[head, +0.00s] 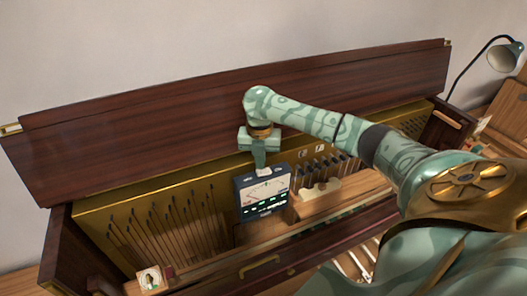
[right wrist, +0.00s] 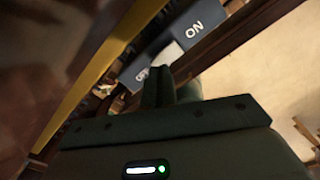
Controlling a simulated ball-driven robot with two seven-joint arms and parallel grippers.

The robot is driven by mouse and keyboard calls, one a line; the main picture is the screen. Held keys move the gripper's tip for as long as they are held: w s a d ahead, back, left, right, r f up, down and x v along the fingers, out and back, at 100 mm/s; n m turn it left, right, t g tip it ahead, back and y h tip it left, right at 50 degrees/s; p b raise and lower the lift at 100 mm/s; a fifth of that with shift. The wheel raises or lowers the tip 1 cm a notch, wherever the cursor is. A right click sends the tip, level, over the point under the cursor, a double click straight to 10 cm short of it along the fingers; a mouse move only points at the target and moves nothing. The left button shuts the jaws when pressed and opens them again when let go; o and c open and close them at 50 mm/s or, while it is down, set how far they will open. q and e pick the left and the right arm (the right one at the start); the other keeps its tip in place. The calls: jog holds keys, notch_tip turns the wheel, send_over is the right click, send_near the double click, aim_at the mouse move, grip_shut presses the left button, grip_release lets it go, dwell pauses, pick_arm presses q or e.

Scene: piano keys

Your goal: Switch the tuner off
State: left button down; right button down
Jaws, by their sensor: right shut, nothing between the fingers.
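The tuner (head: 262,194) is a dark box with a lit white dial and green lights, standing upright inside the open piano. In the right wrist view its top shows the label ON, a pale switch piece (right wrist: 168,53) and a second label, partly hidden by my fingers. I cannot tell which way the switch is set. My right gripper (head: 260,160) points down just above the tuner's top. Its fingers (right wrist: 157,82) are shut and empty, close to the second label; whether they touch the switch is unclear. My left gripper is not in view.
The raised piano lid (head: 130,125) stands behind. Hammers (head: 170,225) and a wooden block (head: 320,190) flank the tuner. A small card with a round picture (head: 151,279) sits at the front left. A desk lamp (head: 505,56) is at the far right.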

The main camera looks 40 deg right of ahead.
aim_at(260, 172)
jog(key=shift+s+f+b, duration=0.1)
jog(key=shift+f+b, duration=0.3)
jog(key=shift+f, duration=0.6)
dwell(0.8)
notch_tip(260, 172, up, 2)
jog(key=p, duration=0.3)
jog(key=shift+r, duration=0.15)
notch_tip(260, 172, up, 5)
jog(key=p, duration=0.6)
jog(key=shift+f, duration=0.2)
